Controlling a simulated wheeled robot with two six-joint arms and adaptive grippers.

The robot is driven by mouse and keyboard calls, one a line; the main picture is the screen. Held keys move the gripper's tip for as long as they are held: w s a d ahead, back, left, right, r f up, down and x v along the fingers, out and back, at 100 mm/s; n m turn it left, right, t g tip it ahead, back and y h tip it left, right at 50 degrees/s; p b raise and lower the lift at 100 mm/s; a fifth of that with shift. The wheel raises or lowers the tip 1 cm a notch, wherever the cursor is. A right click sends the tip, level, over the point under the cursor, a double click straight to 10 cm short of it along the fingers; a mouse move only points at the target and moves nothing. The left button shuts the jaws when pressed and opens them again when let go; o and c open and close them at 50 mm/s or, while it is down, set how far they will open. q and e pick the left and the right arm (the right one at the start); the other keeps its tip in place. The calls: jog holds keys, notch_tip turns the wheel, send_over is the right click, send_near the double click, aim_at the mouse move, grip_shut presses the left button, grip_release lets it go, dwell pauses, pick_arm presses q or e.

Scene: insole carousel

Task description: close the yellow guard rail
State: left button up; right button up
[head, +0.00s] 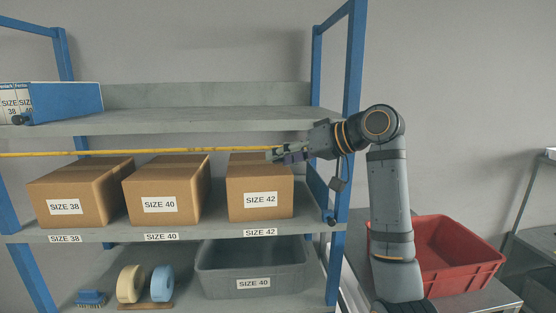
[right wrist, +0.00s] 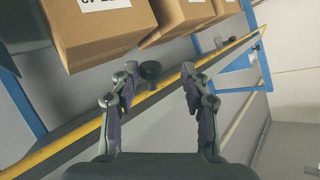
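The yellow guard rail (head: 130,152) is a thin bar running almost level across the front of the box shelf in the head view. Its right end there is hidden at my right gripper (head: 279,155). In the right wrist view the rail (right wrist: 161,90) runs diagonally across the picture. My right gripper (right wrist: 160,80) is open there, with one finger on each side and a stretch of rail showing between them. I cannot tell whether the fingers touch it. A black round knob (right wrist: 151,70) shows beside the rail. My left gripper is not in view.
Cardboard boxes marked SIZE 38 (head: 85,190), SIZE 40 (head: 170,188) and SIZE 42 (head: 262,185) stand behind the rail. A blue upright (head: 351,90) stands close to my right arm. A grey bin (head: 215,265) is below, and a red crate (head: 450,250) is at right.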

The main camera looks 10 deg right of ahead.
jog(key=v, duration=1)
jog(key=shift+w, duration=0.1)
